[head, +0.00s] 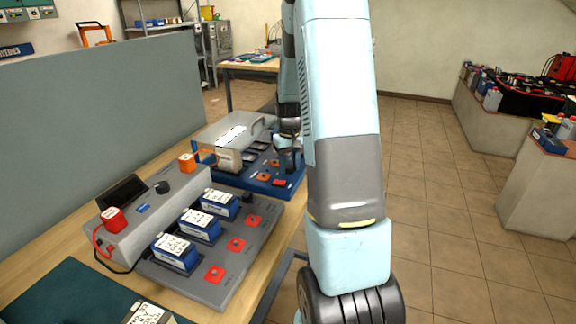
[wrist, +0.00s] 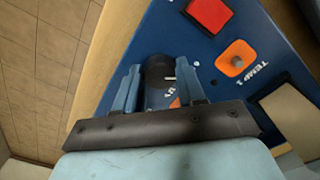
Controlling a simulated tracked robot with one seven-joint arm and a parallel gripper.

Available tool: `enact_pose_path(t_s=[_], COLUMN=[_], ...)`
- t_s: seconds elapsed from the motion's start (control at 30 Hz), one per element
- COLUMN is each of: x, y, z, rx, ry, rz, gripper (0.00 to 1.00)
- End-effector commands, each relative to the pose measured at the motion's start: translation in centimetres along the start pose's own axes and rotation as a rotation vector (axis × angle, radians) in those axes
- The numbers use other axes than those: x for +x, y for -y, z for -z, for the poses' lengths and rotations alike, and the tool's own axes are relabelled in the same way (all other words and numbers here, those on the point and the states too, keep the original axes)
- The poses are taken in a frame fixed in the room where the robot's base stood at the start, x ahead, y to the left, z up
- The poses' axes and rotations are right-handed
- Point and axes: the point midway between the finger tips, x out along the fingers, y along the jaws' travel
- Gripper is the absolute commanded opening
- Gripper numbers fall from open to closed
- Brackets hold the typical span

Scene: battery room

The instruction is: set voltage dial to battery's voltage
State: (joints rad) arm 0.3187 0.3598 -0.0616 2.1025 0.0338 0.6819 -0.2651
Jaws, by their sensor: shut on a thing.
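The voltage dial (wrist: 158,68) is a round black knob with a white pointer mark, on a blue panel (wrist: 222,125). In the wrist view, my gripper (wrist: 160,82) has its two blue-grey fingers on either side of the knob, shut on it. A printed label beside the knob is partly hidden by the gripper. In the head view, my gripper (head: 287,152) is over the right part of the blue board (head: 268,187). A pale battery-like block (head: 229,160) stands at that board's left front; its voltage cannot be read.
A grey charger board (head: 225,285) with several blue batteries (head: 200,225) stands nearer on the bench. A grey partition (head: 90,100) runs along the left.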

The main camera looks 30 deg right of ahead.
Motion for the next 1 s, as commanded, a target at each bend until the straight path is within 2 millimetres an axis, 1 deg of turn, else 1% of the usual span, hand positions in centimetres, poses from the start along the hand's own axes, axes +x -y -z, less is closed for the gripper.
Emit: enact_pose_path(t_s=[0.03,0.57,0.6,0.83,1.0], x=[-0.18,-0.22,-0.22,-0.12,-0.08], y=[-0.27,-0.19,-0.18,-0.05,0.00], z=[0.27,0.35,0.34,0.19,0.14], rx=[-0.006,-0.029,-0.029,-0.029,-0.030], ry=[-0.009,-0.011,-0.010,-0.006,-0.004], rz=[-0.004,-0.004,-0.004,-0.002,-0.001], gripper=[0.09,0.09,0.42,0.64,0.65])
